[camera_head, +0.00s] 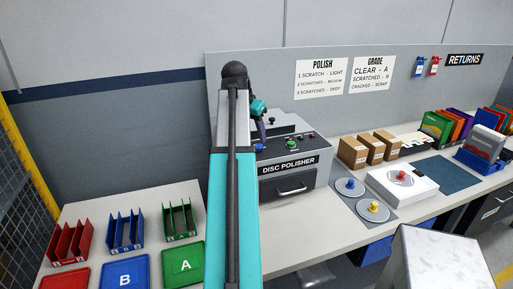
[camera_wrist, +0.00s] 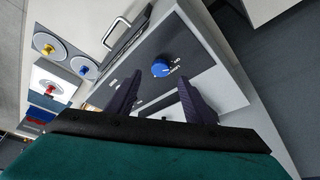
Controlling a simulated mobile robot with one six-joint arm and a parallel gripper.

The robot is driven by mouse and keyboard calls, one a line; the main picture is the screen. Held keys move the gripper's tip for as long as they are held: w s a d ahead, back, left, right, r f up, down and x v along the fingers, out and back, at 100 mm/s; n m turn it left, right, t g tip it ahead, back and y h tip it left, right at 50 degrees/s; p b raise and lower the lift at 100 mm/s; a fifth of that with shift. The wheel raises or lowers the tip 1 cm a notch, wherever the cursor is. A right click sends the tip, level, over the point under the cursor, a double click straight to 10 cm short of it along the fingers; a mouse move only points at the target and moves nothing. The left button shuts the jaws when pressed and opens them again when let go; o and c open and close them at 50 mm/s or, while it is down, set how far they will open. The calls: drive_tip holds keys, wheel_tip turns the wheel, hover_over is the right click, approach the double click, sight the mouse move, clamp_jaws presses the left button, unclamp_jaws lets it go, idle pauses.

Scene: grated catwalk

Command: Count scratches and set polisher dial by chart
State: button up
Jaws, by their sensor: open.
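The grey disc polisher (camera_head: 305,178) stands on the bench, partly behind my arm in the head view. Its blue dial (camera_wrist: 161,68) shows on the front panel in the wrist view; the small lettering beside it is hard to read. My gripper (camera_wrist: 160,82) is open and empty, its two dark fingers pointing at the panel on either side of the dial's line; contact cannot be told. The polish chart (camera_head: 320,79) reads 1 scratch light, 2 scratches medium, 3 scratches deep. A disc with a red knob (camera_head: 401,178) lies on a white unit; any scratches are too small to see.
A blue-knobbed piece (camera_head: 349,187) and a yellow-knobbed piece (camera_head: 373,209) sit on a grey plate right of the polisher. Cardboard boxes (camera_head: 352,153) stand behind. Red, blue and green racks and trays (camera_head: 125,272) fill the left bench. A marble-topped block (camera_head: 440,262) stands front right.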

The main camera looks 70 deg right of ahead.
sight(258, 146)
drive_tip(key=shift+b+x, duration=1.65)
drive_tip(key=shift+x, duration=1)
drive_tip(key=c, duration=1)
drive_tip(key=shift+a, duration=0.2)
drive_tip(key=shift+c, duration=0.2)
drive_tip(key=shift+d, duration=0.1)
